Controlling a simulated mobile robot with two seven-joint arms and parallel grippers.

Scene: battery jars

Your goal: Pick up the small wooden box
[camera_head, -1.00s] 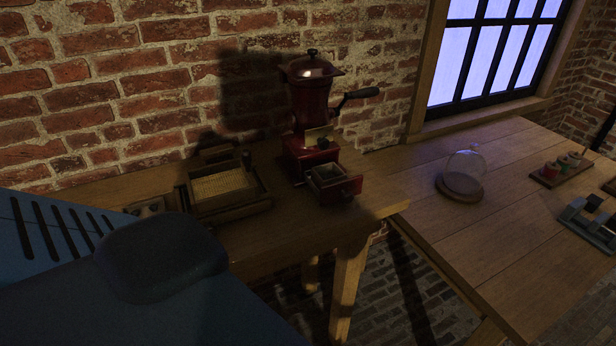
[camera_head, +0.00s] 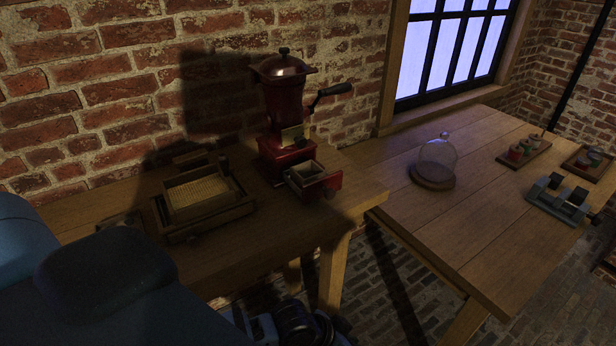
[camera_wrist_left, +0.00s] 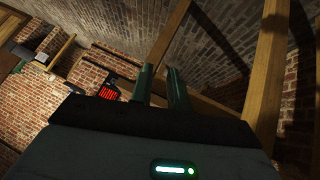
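A small open wooden box (camera_head: 207,211) with a pale mesh-like inside sits on a wooden tray or frame at the left of the near table in the head view. It lies in shadow, and I cannot tell whether it is the task's box. My left gripper (camera_wrist_left: 160,78) shows in the left wrist view as two dark green fingers with a narrow gap and nothing between them. In that view it points at the floor and table legs, away from the box. My left arm fills the lower left of the head view. My right gripper is not in view.
A red coffee grinder (camera_head: 285,120) with an open drawer (camera_head: 314,180) stands right of the box. A brick wall stands behind.

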